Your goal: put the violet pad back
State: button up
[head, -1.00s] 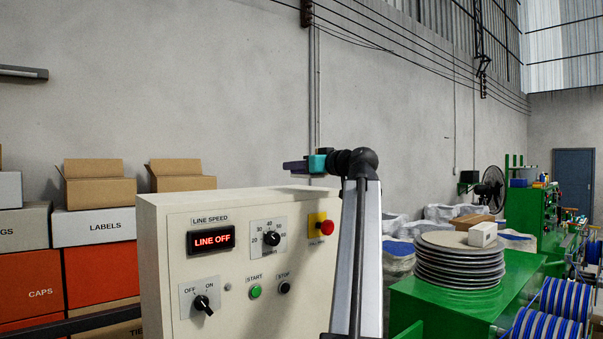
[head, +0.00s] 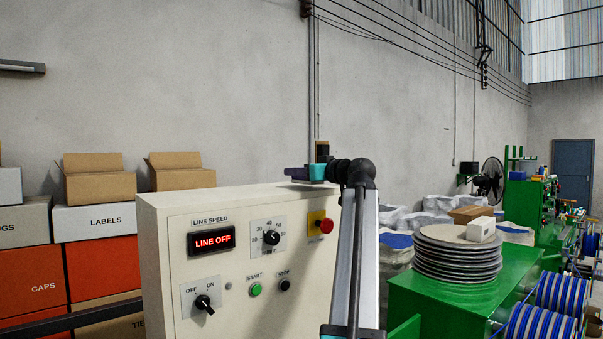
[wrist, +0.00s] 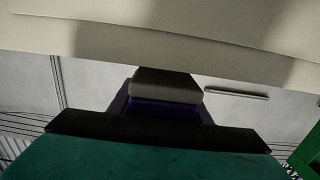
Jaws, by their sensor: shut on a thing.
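The violet pad (head: 297,173) shows as a small dark violet piece just above the right part of the cream control cabinet's top. My gripper (head: 308,173), with a teal part, is shut on it at the end of my arm. In the wrist view the violet pad (wrist: 160,105) is a dim violet strip, mostly covered by dark gripper parts. Whether the pad touches the cabinet or is apart from it, I cannot tell.
The cream control cabinet (head: 165,240) stands in front, and its pale surface fills the top of the wrist view. Cartons and labelled boxes (head: 92,225) are at left. A stack of discs (head: 458,262) sits on a green bench (head: 470,297) at right.

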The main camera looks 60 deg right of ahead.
jog(key=shift+f, duration=0.6)
jog(key=shift+f, duration=0.15)
jog(key=o, duration=1.2)
jog(key=shift+r+p, duration=0.2)
jog(key=shift+p, duration=0.1)
jog(key=shift+s+a+f+b, duration=0.1)
jog(key=shift+s+f+b, duration=0.15)
jog(key=shift+b, duration=0.15)
jog(key=b+v, duration=0.5)
jog(key=v, duration=0.6)
jog(key=shift+s+a+r+b, duration=0.15)
jog(key=shift+s+r+b, duration=0.1)
jog(key=shift+b, duration=0.1)
